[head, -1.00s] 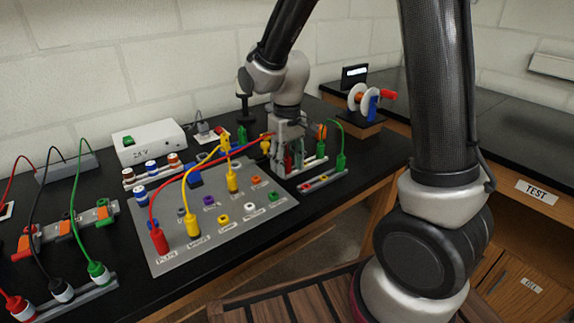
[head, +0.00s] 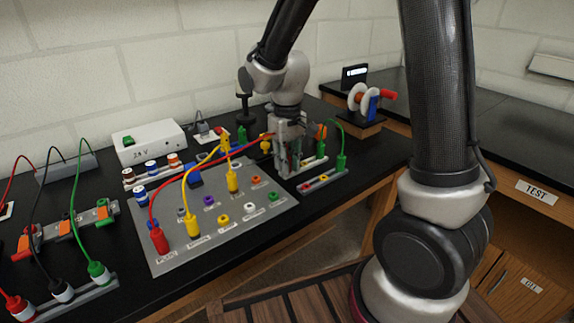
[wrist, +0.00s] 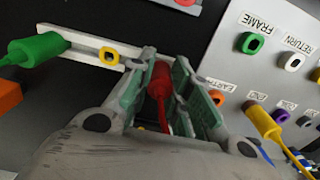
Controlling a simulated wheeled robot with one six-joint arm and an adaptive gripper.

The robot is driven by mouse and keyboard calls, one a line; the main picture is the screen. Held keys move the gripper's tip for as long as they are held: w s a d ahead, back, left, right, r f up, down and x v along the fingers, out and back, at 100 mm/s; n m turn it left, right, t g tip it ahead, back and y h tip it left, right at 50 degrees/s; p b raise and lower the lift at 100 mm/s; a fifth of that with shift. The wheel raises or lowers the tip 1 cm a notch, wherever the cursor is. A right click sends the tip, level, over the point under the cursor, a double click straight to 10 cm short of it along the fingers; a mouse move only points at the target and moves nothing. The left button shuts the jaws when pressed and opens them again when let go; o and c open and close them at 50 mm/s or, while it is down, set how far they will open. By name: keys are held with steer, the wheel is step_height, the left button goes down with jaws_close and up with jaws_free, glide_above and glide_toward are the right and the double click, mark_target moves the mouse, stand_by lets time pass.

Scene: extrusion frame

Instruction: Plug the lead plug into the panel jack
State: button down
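The red lead plug (wrist: 161,78) stands between my gripper's fingers in the wrist view, at a slot of a pale holder rail (wrist: 90,46). My gripper (head: 287,170) points down over that rail, to the right of the grey panel (head: 165,258). In the wrist view my gripper (wrist: 163,72) has a green-padded finger close on each side of the plug; whether both pads touch it is unclear. A red lead runs from there to a red plug (head: 158,240) at the panel's front left. Open panel jacks include orange (head: 256,181), white (head: 249,209) and green (head: 273,196).
Yellow plugs (head: 193,224) and their lead stand in the panel. A green plug (head: 341,162) is in the rail beside my gripper. A white 24 V box (head: 150,143) is behind. A spool (head: 365,100) stands at the back right.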

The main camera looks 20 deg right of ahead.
steer(key=shift+r, duration=0.15)
steer(key=shift+r, duration=2.85)
